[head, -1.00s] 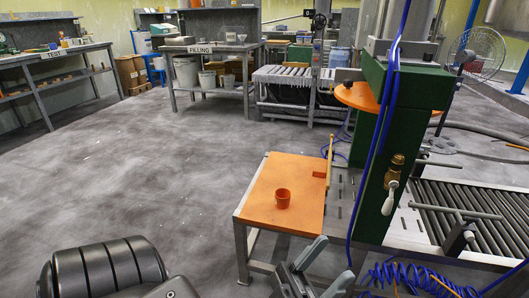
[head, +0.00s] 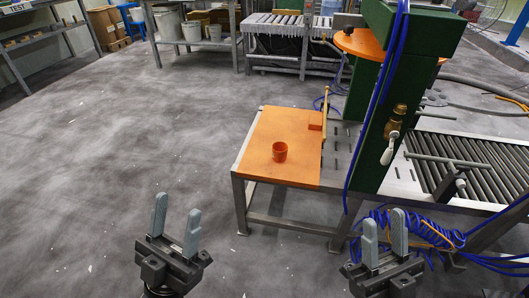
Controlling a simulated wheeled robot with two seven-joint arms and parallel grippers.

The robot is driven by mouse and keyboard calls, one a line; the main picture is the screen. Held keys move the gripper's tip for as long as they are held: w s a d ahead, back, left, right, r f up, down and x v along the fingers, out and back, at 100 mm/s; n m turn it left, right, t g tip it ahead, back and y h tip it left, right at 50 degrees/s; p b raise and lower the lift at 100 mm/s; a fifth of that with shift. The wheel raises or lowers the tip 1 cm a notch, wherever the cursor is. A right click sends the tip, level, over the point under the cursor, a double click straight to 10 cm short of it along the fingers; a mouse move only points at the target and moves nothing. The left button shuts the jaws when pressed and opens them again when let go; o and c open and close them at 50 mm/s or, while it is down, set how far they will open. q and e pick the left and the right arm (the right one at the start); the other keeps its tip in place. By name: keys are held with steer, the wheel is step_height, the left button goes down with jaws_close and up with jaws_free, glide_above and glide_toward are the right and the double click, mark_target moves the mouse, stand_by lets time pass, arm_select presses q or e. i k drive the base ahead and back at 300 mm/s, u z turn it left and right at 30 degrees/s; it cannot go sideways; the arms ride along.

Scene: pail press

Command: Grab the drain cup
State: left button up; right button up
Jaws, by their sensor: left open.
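The drain cup (head: 280,152) is a small orange-red cup standing upright on the orange top of a metal table (head: 262,126). My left gripper (head: 176,226) is open and empty, low over the floor, in front and to the left of the table. My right gripper (head: 385,236) has its two grey fingers apart with nothing between them, in front and to the right of the table, near the blue hoses. Both grippers are well apart from the cup.
A green press column (head: 375,140) with a brass valve (head: 393,130) and blue hoses (head: 420,232) stands right of the table. A roller conveyor (head: 465,165) lies further right. A small orange block (head: 315,120) is at the table's right edge. The floor on the left is clear.

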mark_target(279, 149)
steer(key=z, duration=0.55)
steer(key=k, duration=0.65)
steer(key=z, duration=0.7)
steer(key=i, duration=1)
steer(key=u, duration=0.35)
